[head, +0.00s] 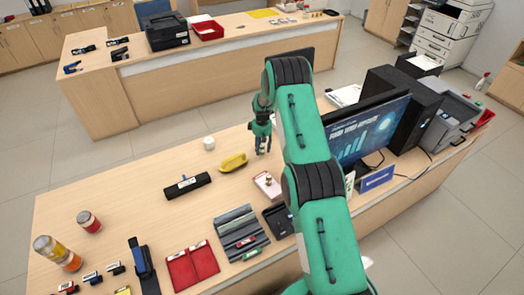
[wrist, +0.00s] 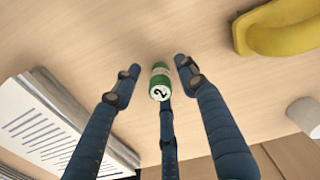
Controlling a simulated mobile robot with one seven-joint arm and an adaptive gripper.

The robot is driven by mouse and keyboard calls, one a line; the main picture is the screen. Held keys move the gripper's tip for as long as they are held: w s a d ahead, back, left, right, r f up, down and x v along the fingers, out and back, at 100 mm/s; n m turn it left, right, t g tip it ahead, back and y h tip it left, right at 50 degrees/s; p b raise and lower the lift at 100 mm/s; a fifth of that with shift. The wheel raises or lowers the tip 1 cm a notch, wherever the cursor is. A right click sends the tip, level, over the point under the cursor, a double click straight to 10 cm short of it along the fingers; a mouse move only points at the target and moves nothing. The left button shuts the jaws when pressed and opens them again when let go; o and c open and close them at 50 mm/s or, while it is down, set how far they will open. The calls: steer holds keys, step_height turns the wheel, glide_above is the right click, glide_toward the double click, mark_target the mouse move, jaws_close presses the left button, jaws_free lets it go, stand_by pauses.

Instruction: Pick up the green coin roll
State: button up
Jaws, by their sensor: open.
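The green coin roll (wrist: 160,82) is in the wrist view, a small green cylinder with a white end marked with a dark figure. It is over bare wood counter, framed by my blue fingers. My gripper (wrist: 156,76) is open, with fingers on both sides of the roll and a third finger below it in the picture. A gap shows on either side of the roll. In the head view my gripper (head: 262,150) points down at the counter, right of the yellow object. I cannot make out the roll there.
A yellow curved object (head: 233,162) and a white cylinder (head: 209,143) stand left of my gripper. A black bar (head: 187,186) lies nearer. The monitor (head: 370,130) is on the right. Printed papers (wrist: 40,125) lie at the wrist view's left. Bare counter surrounds the roll.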

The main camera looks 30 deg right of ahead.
mark_target(262, 145)
stand_by(0.3)
jaws_close()
steer(key=shift+r, duration=0.15)
steer(key=shift+r, duration=4.85)
